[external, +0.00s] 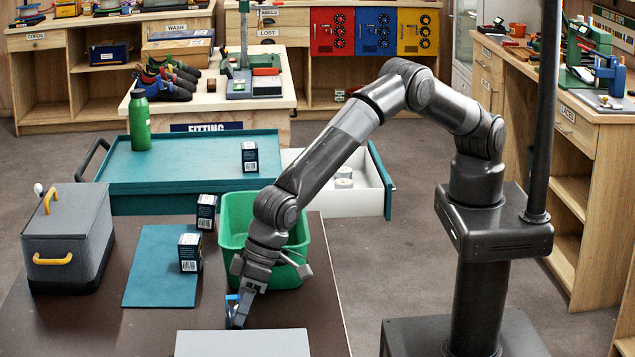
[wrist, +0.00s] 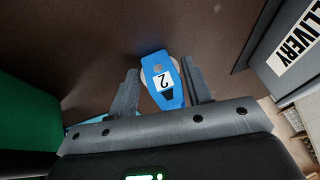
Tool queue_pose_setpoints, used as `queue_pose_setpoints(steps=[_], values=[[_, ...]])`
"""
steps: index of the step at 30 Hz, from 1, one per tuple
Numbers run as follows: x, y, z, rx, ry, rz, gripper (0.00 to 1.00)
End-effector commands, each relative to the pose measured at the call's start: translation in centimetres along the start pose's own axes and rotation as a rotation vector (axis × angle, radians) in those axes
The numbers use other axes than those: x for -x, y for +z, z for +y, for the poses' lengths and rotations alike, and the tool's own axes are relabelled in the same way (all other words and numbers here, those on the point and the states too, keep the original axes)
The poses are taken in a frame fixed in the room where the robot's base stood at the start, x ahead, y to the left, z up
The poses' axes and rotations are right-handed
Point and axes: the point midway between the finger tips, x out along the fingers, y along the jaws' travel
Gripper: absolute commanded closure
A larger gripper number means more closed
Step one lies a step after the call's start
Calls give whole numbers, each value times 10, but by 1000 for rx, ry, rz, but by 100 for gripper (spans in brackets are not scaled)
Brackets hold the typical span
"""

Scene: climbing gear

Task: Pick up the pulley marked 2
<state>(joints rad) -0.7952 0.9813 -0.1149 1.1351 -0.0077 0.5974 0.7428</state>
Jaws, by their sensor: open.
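The pulley marked 2 (wrist: 161,73) is blue with a white label and lies on the dark brown table. In the wrist view it sits between the two open fingers of my gripper (wrist: 160,88), with a gap showing at each side. In the external view my gripper (external: 239,318) points down at the table, and the blue pulley (external: 231,302) shows partly behind the fingers. I cannot tell from these views whether either finger touches it.
A green bin (external: 233,223) stands just behind my gripper. A grey flat-topped box (external: 243,343) is close in front. A teal mat (external: 150,285) with a small dark box (external: 190,252) lies left, beside a grey case (external: 66,240). The table (external: 320,290) is bare right of the bin.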

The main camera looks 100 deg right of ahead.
Motion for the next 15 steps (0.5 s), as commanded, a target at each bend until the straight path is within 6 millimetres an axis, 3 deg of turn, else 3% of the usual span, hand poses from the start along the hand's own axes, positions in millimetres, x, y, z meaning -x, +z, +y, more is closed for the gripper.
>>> queue_pose_setpoints(steps=[9,15], values=[[-5,0,0,0,-1,0,54],[-5,0,0,0,0,0,70]])
